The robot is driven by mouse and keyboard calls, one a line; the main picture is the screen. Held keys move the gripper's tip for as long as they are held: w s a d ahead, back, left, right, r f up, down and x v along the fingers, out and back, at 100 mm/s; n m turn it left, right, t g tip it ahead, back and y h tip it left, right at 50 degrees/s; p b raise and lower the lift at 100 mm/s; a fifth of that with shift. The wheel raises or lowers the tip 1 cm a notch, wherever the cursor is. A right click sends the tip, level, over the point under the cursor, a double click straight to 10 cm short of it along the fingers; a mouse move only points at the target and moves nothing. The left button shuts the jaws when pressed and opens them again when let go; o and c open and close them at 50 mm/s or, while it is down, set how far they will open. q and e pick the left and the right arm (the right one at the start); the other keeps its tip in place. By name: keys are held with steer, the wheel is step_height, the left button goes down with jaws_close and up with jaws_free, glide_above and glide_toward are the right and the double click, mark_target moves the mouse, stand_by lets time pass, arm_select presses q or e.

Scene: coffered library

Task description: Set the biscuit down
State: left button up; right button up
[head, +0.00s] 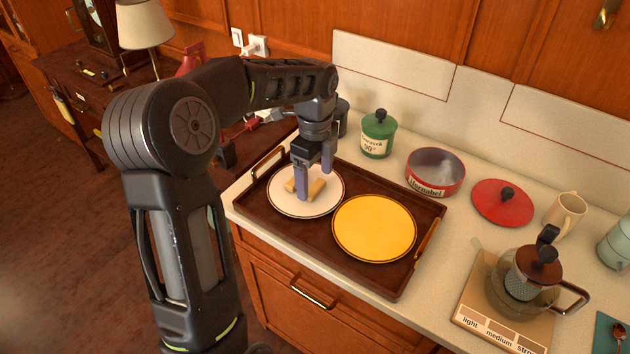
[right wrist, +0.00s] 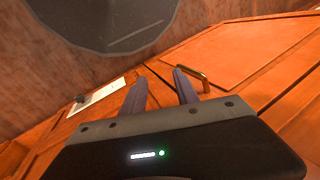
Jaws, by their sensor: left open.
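A white plate (head: 280,205) with a dark rim stands on the left part of a dark brown tray (head: 375,280). Tan biscuit pieces lie on this plate; one, a stubby biscuit (head: 317,190), shows right of my left gripper's near finger, and another bit (head: 290,185) shows left of it. The finger hides part of them, so I cannot tell whether they are separate. My left gripper (head: 315,180) is open, pointing down over the plate, with its fingers around or beside the biscuit. In the right wrist view my right gripper (right wrist: 160,80) is open and empty.
A yellow plate (head: 374,228) fills the tray's right side. Behind stand a green canister (head: 378,135), a red-rimmed tin (head: 436,172) and a red lid (head: 502,203). A glass coffee pot (head: 525,285) stands right. The right wrist view shows cabinet fronts (right wrist: 230,70).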

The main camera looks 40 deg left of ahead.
mark_target(315, 187)
arm_select(q)
step_height(315, 187, up, 10)
steer(key=p, duration=0.1)
steer(key=shift+r, duration=0.25)
